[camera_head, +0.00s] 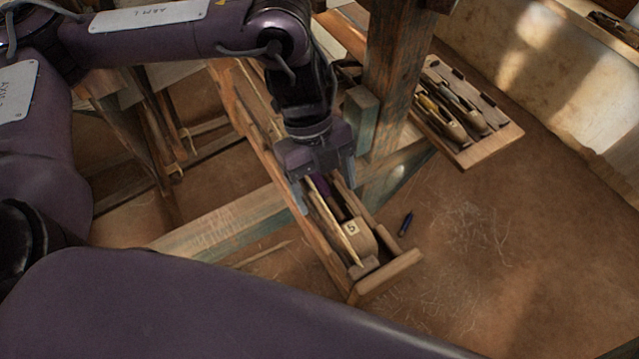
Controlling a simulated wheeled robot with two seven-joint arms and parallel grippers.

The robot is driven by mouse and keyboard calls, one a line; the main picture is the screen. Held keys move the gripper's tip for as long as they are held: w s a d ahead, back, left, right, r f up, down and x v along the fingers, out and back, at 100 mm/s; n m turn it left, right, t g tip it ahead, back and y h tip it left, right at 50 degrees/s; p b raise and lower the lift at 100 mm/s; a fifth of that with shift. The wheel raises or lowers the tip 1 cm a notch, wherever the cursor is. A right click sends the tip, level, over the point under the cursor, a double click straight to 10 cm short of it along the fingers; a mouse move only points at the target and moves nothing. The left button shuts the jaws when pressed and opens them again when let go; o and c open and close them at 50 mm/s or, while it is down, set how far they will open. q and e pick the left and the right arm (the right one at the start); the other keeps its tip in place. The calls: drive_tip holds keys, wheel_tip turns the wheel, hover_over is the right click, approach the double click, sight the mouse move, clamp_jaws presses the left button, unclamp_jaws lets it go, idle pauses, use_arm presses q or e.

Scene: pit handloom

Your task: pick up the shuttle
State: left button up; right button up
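The shuttle (356,238) is a light wooden piece with a tag reading "5" and a dark purple part farther up. It lies in a long narrow wooden box at the end of the loom beam (385,276). My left gripper (324,186) points down over the upper part of the shuttle. Its two fingers are apart, one on each side of the box's channel, and I cannot tell whether they touch the shuttle. The gripper's body hides the shuttle's far end. My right gripper is not in view.
A wooden rack (487,143) with several other shuttles lies at the upper right. A thick wooden post (393,75) stands close to my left gripper's right side. A small blue object (405,223) lies on the brown floor, which is mostly open at the lower right.

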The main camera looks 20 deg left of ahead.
use_arm(q)
drive_tip(key=c, duration=1.1)
drive_tip(key=shift+r, duration=0.1)
wheel_tip(320, 180, up, 20)
drive_tip(key=shift+p, duration=0.3)
